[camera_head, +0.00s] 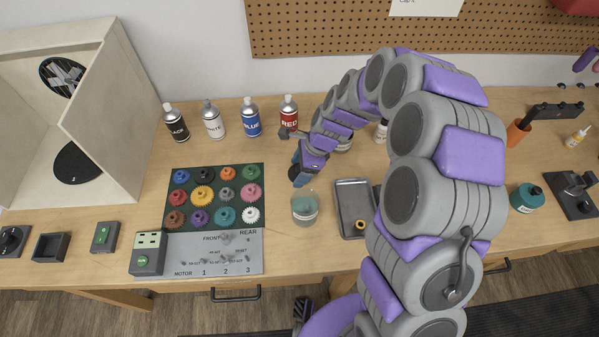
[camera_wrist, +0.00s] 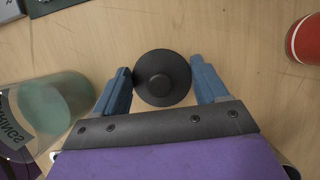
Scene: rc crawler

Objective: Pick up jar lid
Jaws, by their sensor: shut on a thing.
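The jar lid (camera_wrist: 162,76) is a round black disc with a raised knob in its middle. In the wrist view it sits between the two blue fingers of my gripper (camera_wrist: 161,68), which touch it on its left and right sides. In the head view my gripper (camera_head: 299,174) points down beyond the glass jar, and the lid is hard to make out there. The open glass jar (camera_head: 305,208) with pale green contents stands on the table in front of my gripper. It also shows at the left of the wrist view (camera_wrist: 62,100). I cannot tell whether the lid touches the table.
The red spray can (camera_head: 289,112) stands behind my gripper, with blue, white and black cans in a row to its left. A board of coloured gears (camera_head: 214,196) lies left of the jar. A grey tray (camera_head: 346,192) lies right of it, partly hidden by my arm.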

